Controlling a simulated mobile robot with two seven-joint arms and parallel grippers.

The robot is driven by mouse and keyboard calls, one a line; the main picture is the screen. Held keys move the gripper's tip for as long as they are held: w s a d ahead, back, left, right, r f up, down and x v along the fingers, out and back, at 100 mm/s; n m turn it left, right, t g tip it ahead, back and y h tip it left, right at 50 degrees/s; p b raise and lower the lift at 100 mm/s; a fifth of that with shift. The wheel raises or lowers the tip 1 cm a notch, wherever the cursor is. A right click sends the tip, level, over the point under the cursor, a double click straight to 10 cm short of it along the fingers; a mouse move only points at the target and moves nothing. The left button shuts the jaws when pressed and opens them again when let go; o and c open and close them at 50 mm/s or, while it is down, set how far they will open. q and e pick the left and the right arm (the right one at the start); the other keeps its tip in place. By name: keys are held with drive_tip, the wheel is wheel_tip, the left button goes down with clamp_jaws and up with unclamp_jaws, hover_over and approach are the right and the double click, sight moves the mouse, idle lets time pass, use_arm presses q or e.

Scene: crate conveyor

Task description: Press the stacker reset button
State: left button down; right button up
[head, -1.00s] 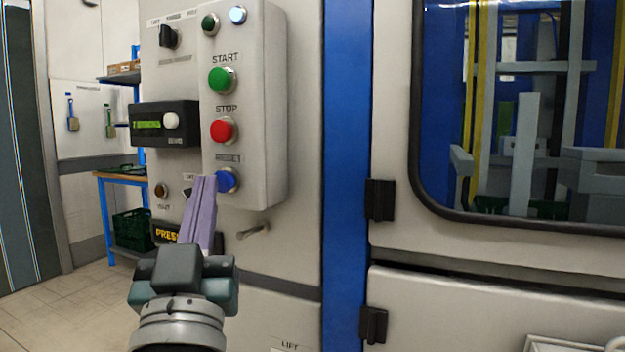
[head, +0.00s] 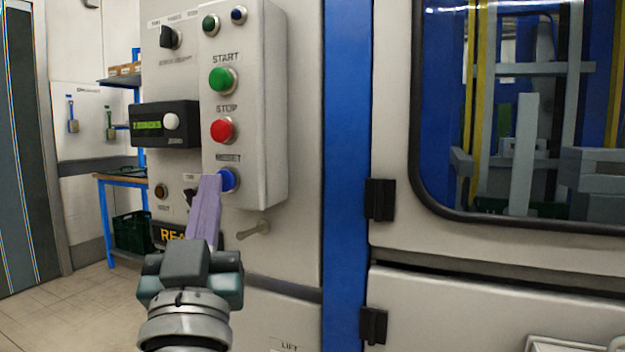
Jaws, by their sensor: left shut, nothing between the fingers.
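The blue reset button (head: 229,180) sits low on the grey button box (head: 262,110), under the label RESET. The red stop button (head: 222,131) and the green start button (head: 222,80) are above it. My left gripper (head: 210,180) is shut and empty, its purple fingers pointing up at the panel. Its tips overlap the left edge of the blue button in the picture; I cannot tell whether they touch it. The small blue lamp (head: 238,15) at the top of the box is dark. My right gripper is not in view.
A small display (head: 148,126) and a black selector (head: 170,38) are left of the box. A lever (head: 254,231) sticks out below it. A lower sign, partly hidden by my fingers, shows yellow letters "REA". A windowed machine door (head: 490,235) is at right.

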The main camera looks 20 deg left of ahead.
use_arm(q)
drive_tip(key=shift+s+a+p, duration=0.1)
drive_tip(key=shift+s+p, duration=0.45)
drive_tip(key=shift+s, duration=0.3)
drive_tip(key=s+p, duration=0.2)
drive_tip(key=s, duration=0.3)
drive_tip(key=shift+a+p, duration=0.2)
drive_tip(key=shift+p, duration=0.2)
idle(0.3)
